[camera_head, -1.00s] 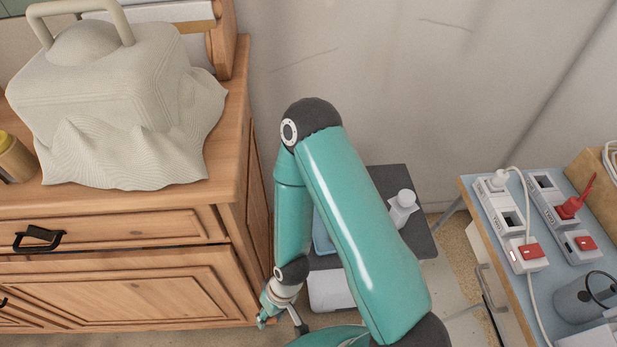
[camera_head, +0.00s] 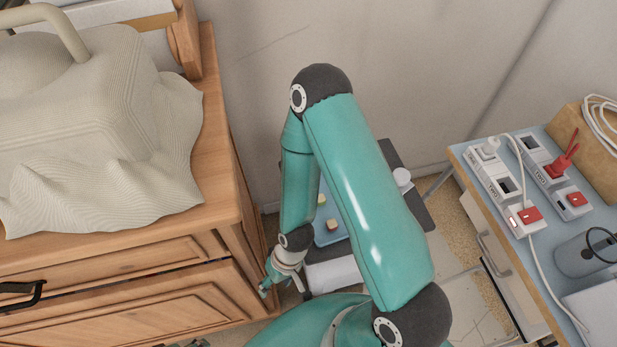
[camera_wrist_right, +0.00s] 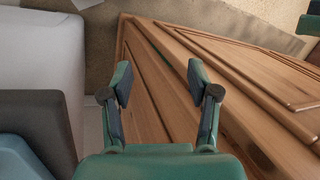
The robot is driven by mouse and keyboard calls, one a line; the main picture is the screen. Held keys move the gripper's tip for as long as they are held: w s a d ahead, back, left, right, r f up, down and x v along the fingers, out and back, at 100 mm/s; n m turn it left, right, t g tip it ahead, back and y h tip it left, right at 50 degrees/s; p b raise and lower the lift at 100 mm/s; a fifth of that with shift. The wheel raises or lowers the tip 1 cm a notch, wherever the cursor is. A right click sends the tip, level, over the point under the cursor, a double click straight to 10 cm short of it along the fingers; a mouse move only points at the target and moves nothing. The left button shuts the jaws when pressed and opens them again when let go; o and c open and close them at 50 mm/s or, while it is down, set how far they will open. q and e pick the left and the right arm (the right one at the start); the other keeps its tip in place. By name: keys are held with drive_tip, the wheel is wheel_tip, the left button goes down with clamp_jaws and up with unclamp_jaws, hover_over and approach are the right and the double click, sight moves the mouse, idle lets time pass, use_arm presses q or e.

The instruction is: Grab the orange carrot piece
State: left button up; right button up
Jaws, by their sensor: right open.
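No clearly orange carrot piece can be made out. A blue tray (camera_head: 322,238) shows partly behind my right arm in the head view. My right gripper (camera_head: 285,290) is open and empty, left of and nearer than the tray, beside the wooden dresser. In the right wrist view, the gripper's (camera_wrist_right: 160,75) two fingers are apart with the dresser front behind them, and a blue edge (camera_wrist_right: 18,160) shows at lower left. My left gripper is not clearly seen.
The wooden dresser (camera_head: 190,272) with a cloth-covered case (camera_head: 95,130) stands at left. A dark grey stand (camera_head: 415,212) carries the tray, with a white object (camera_head: 336,273) in front. At right is a blue-topped table (camera_head: 545,245) with power strips (camera_head: 505,190).

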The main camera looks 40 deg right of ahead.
drive_tip(key=w+d+r+m+h+b, duration=0.1)
drive_tip(key=w+d+r+b, duration=0.1)
drive_tip(key=w+d+r, duration=0.55)
drive_tip(key=w+d+r+m+h+b, duration=0.15)
drive_tip(key=w+d+r, duration=0.3)
drive_tip(key=d, duration=0.65)
drive_tip(key=w+d+r+h+b, duration=0.2)
drive_tip(key=w+d+r, duration=0.4)
drive_tip(key=d, duration=0.4)
drive_tip(key=shift+y, duration=0.25)
drive_tip(key=f, duration=1)
drive_tip(key=shift+s+a, duration=0.15)
drive_tip(key=shift+s, duration=0.25)
drive_tip(key=shift+f, duration=2.6)
drive_tip(key=shift+c, duration=0.3)
drive_tip(key=c, duration=0.9)
